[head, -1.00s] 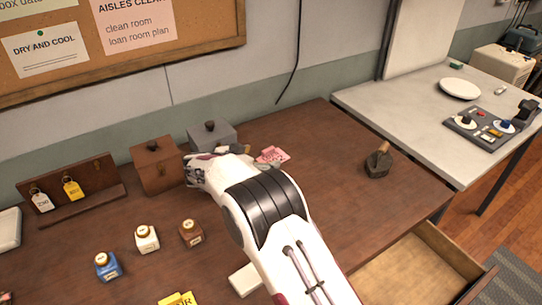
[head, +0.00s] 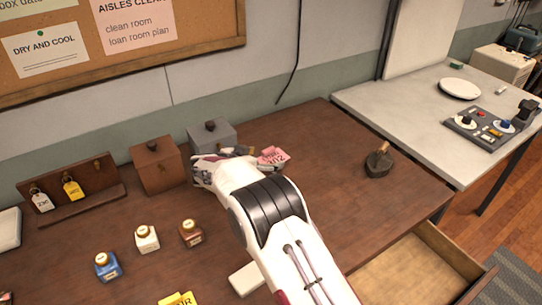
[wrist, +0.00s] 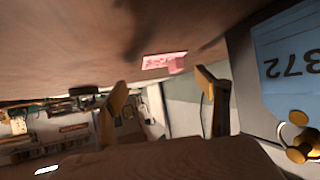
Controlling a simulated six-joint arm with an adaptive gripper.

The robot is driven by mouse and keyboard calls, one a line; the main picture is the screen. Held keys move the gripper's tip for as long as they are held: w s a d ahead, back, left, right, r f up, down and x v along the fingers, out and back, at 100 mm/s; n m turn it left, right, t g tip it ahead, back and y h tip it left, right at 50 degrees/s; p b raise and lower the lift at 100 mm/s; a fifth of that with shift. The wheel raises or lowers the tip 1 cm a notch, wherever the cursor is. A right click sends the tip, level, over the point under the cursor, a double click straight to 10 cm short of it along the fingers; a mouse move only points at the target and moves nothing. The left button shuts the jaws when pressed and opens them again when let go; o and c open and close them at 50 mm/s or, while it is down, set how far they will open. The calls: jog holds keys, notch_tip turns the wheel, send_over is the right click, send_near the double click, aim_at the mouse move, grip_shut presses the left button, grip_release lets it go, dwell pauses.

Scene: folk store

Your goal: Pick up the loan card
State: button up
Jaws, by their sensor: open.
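A pink card with dark print (head: 273,157), likely the loan card, lies on the brown table just right of my gripper (head: 252,152) in the head view. In the wrist view the pink card (wrist: 160,62) shows ahead of the fingertips, between their lines, with clear space around it. My gripper (wrist: 162,84) is open and empty, its two yellowish fingers apart. The hand hides part of the table near the card in the head view.
A grey lidded box (head: 212,136) stands close behind my gripper; a blue label with "372" (wrist: 288,55) is near in the wrist view. An open drawer (head: 420,265) is at front right.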

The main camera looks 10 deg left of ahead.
aim_at(278, 154)
jog(key=shift+w, duration=0.1)
jog(key=shift+x, duration=2.55)
jog(key=shift+w+a+r, duration=0.1)
jog(key=shift+a, duration=0.1)
grip_shut()
notch_tip(278, 154, up, 10)
